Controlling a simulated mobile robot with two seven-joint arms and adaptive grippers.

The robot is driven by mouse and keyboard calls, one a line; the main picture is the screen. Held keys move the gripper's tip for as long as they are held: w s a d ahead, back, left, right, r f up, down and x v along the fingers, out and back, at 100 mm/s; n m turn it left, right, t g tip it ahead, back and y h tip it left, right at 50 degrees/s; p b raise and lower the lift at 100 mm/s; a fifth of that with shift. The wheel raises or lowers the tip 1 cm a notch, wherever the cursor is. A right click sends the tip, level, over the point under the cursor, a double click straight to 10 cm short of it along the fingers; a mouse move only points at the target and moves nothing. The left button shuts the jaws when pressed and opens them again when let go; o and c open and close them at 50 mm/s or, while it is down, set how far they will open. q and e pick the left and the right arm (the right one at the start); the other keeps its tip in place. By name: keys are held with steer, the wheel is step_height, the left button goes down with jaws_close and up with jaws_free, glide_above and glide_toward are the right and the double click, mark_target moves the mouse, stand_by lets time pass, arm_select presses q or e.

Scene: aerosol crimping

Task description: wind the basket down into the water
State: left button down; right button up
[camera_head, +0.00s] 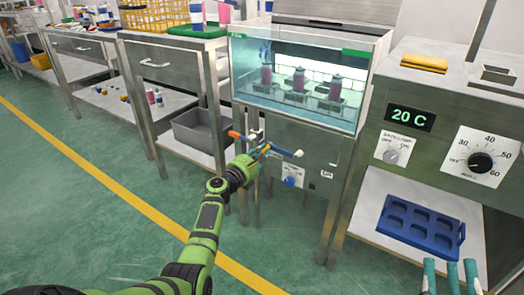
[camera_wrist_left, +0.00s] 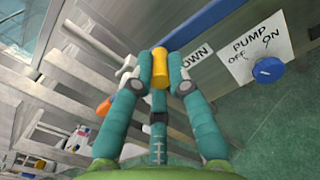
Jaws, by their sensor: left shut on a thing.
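A glass-fronted water tank (camera_head: 250,103) stands at the back centre. Inside it, a basket (camera_head: 325,104) bears 3 pinkish cans (camera_head: 299,80), upright. How deep they sit in the water is unclear. My left gripper (camera_head: 262,150) is at the winding handle below the tank's left front. In the left wrist view its teal fingers (camera_wrist_left: 160,70) are closed around a yellow-orange grip (camera_wrist_left: 160,68). A pale bar (camera_wrist_left: 95,43) shows beside it. A label reading "OWN" is partly hidden by a finger. My right gripper (camera_head: 451,272) is at the bottom right, its fingers apart and empty.
A pump switch with a blue knob (camera_head: 291,181) is close to my left gripper. A heater panel with a black knob (camera_head: 481,162) and a "20 C" display (camera_head: 410,117) are at right. A blue tray (camera_head: 420,226) lies on the shelf below. The green floor in front is clear.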

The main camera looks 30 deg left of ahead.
arm_select(q)
steer(key=shift+a+f+n, duration=0.15)
steer(key=shift+f+n, duration=0.15)
steer(key=shift+f, duration=0.1)
arm_select(e)
steer(key=shift+s+r+y, duration=0.3)
steer(key=shift+r, duration=0.1)
arm_select(q)
steer(key=c, duration=1.2)
jaws_free()
steer(key=shift+f, duration=0.1)
arm_select(e)
steer(key=shift+w+a, duration=0.1)
arm_select(q)
steer(key=s, duration=1.2)
steer(key=shift+a, duration=0.15)
